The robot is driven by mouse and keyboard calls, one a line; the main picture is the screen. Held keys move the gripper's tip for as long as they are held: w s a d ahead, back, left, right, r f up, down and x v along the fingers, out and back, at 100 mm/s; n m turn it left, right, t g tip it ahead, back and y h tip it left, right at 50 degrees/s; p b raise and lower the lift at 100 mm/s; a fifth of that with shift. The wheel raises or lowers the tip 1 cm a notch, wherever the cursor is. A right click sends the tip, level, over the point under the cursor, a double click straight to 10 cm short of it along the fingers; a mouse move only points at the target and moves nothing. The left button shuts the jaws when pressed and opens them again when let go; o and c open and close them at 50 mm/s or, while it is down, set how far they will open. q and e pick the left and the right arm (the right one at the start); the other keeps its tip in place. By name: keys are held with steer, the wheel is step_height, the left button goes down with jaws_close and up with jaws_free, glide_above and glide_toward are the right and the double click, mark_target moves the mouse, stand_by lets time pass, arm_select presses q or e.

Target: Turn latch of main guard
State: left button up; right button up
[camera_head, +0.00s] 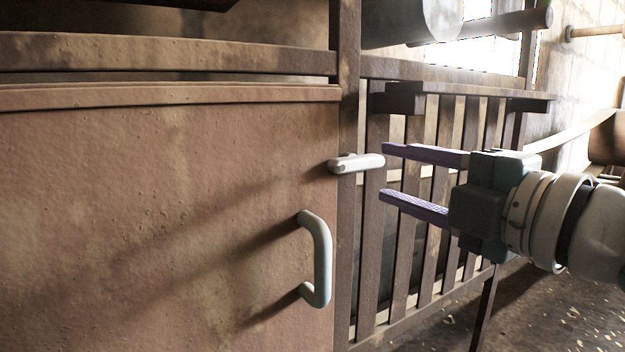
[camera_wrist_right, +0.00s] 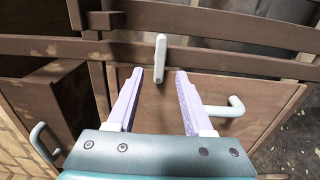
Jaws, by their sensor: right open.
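The main guard is a large rusty brown panel (camera_head: 150,210) at the left of the head view. Its light grey latch (camera_head: 357,163) lies roughly horizontal across the panel's right edge and the frame post. The latch also shows in the right wrist view (camera_wrist_right: 160,58), ahead of and between the fingertips. My right gripper (camera_head: 383,172) is open and empty, with its two purple fingers pointing at the latch from the right, apart from it. The fingers show in the right wrist view (camera_wrist_right: 160,74) on both sides of the latch's line. My left gripper is not in view.
A grey handle (camera_head: 318,258) stands out from the panel below the latch. A slatted side guard (camera_head: 415,215) lies behind my right gripper, with a ledge (camera_head: 470,90) above it. A second handle (camera_wrist_right: 42,142) shows at the lower left of the wrist view.

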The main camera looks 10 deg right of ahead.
mark_target(363, 165)
steer(key=b+x, duration=0.1)
steer(key=x, duration=0.2)
steer(key=shift+w+a+f+b, duration=0.1)
steer(key=shift+w+b, duration=0.2)
steer(key=shift+w, duration=0.1)
steer(key=shift+w+a, duration=0.25)
steer(key=shift+w, duration=0.45)
jaws_close()
